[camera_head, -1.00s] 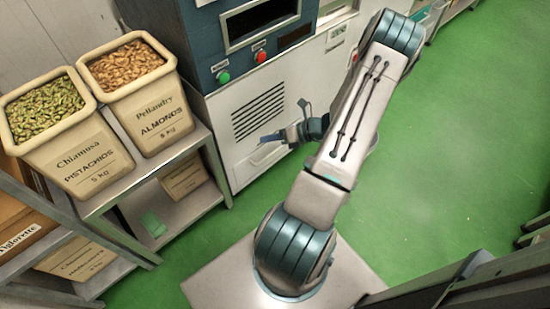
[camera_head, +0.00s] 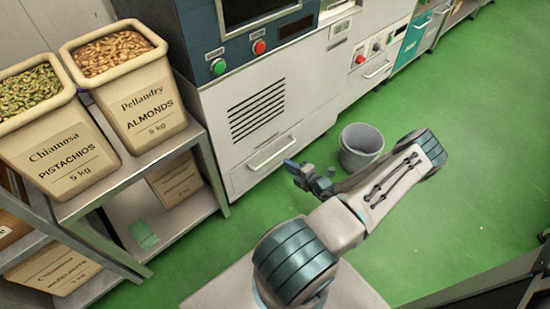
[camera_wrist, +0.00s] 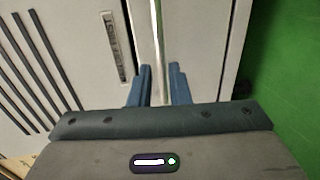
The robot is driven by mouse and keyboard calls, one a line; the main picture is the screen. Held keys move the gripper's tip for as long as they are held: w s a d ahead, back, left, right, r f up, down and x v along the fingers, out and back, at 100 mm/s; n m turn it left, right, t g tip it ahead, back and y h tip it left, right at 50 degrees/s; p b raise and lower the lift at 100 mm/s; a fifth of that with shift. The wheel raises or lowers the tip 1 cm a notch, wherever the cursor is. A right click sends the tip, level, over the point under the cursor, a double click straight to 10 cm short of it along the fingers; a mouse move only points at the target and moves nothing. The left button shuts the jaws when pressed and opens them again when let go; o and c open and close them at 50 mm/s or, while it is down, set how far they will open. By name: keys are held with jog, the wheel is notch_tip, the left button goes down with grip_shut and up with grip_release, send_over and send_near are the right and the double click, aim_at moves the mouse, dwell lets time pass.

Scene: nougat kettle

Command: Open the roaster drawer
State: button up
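The roaster drawer (camera_head: 264,140) is in the lower part of the light grey cabinet front, below the dark vent slots. It looks flush with the cabinet. Its metal bar handle (camera_head: 270,153) shows in the head view. My gripper (camera_head: 288,164) is in front of the handle, slightly right of it in the picture. In the wrist view the handle (camera_wrist: 158,45) runs upright in the picture, between the two blue fingers of my gripper (camera_wrist: 158,72). The fingers are apart with gaps beside the bar. Contact with the handle is not clear.
A grey bucket (camera_head: 361,148) stands on the green floor, just beyond my arm. A metal shelf (camera_head: 98,187) on the left holds the pistachio bin (camera_head: 62,160) and almond bin (camera_head: 147,105). Green floor lies open to the right.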

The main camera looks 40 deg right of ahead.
aim_at(276, 156)
jog(key=b+x, duration=0.2)
jog(key=x, duration=0.6)
jog(key=shift+w+f, duration=0.1)
jog(key=shift+w, duration=0.3)
grip_shut()
